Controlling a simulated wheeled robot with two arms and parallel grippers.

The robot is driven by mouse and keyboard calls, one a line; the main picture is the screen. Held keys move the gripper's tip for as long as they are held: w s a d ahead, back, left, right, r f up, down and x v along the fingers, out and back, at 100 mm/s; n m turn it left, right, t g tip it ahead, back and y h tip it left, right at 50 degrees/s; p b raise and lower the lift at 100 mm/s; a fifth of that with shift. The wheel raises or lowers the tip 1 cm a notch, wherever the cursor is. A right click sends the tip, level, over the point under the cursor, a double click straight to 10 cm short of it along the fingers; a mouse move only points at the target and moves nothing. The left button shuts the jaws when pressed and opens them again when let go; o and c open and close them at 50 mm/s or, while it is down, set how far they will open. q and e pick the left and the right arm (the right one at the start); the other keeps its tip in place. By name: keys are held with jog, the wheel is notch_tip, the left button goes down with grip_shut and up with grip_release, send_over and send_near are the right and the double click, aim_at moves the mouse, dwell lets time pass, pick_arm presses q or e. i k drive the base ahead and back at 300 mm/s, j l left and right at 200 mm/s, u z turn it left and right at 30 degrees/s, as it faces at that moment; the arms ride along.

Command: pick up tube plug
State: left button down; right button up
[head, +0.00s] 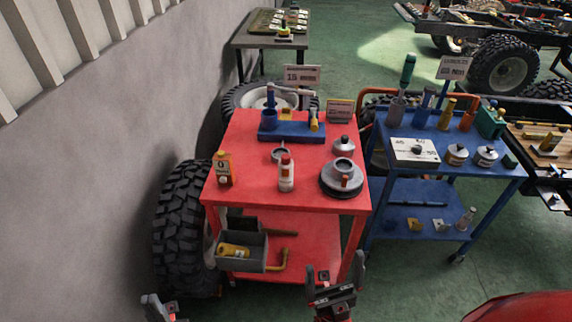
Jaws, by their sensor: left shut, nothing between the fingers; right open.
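I cannot tell for certain which small part is the tube plug. The red cart's top (235,150) holds a blue fixture block (290,133) with a blue cup (269,120) and a yellow-tipped piece (314,122) on it. A small grey ring-shaped part (279,155) lies in front of the block. A round grey part with an orange knob (342,178) sits at the right. My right gripper (335,277) is open and empty, in front of the cart's lower right. My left gripper (160,306) is shut at the bottom edge, left of the cart, partly cut off.
An orange bottle (224,168), a white bottle (286,175) and a silver can (344,146) stand on the cart. A grey bin (243,253) is on its lower shelf. A blue cart (500,170) stands right; a tyre (180,225) and wall are left.

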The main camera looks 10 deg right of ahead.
aim_at(285, 157)
jog(key=l+u, duration=0.15)
jog(key=u, duration=0.35)
jog(key=l+u, duration=0.35)
jog(key=l, duration=0.75)
jog(key=l+u, duration=0.35)
jog(key=l, duration=0.75)
jog(key=k+l, duration=0.1)
jog(key=l, duration=0.85)
jog(key=k, duration=0.05)
